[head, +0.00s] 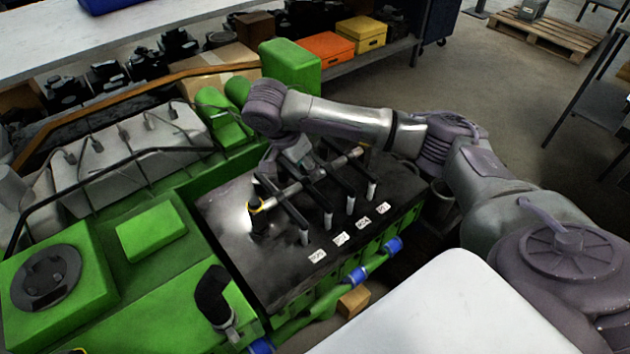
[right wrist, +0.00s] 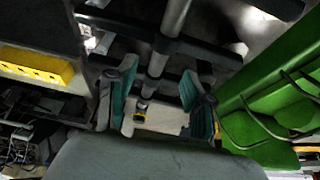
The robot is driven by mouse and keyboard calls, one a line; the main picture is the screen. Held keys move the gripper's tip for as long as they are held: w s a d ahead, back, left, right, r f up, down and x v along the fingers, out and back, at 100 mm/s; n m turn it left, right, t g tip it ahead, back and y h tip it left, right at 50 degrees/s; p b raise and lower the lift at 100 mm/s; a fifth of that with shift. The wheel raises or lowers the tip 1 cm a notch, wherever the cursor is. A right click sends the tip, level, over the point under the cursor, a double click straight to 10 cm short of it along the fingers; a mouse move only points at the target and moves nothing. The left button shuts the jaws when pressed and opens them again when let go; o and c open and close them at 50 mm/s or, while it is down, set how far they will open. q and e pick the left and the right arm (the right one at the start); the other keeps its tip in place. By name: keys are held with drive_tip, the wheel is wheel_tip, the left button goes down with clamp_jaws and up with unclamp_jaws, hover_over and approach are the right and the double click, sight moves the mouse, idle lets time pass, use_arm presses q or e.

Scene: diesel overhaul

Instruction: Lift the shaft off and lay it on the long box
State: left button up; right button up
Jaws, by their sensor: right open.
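The shaft (head: 290,191) is a grey rod carrying several black rocker arms, and it lies on the dark top of the green engine. My right gripper (head: 280,160) is over the shaft, partly hidden by its own arm. In the right wrist view the open fingers (right wrist: 162,105) with teal pads stand apart on either side of the shaft (right wrist: 175,17), which runs between them. I cannot tell which box is the long box. My left gripper is not in view.
A cardboard box (head: 218,80), an orange box (head: 321,46) and a yellow box (head: 362,33) stand on the shelf behind. A tall green block (head: 290,68) rises behind the arm. White labels (head: 340,240) line the engine's near edge.

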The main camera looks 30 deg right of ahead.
drive_tip(key=shift+x, duration=1)
drive_tip(key=x, duration=0.3)
drive_tip(key=shift+s+d+f, duration=0.1)
drive_tip(key=shift+d+f, duration=0.1)
drive_tip(key=shift+d, duration=0.05)
drive_tip(key=shift+f, duration=0.15)
drive_tip(key=c, duration=0.9)
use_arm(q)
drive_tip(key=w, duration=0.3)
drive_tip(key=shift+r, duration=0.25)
use_arm(e)
clamp_jaws()
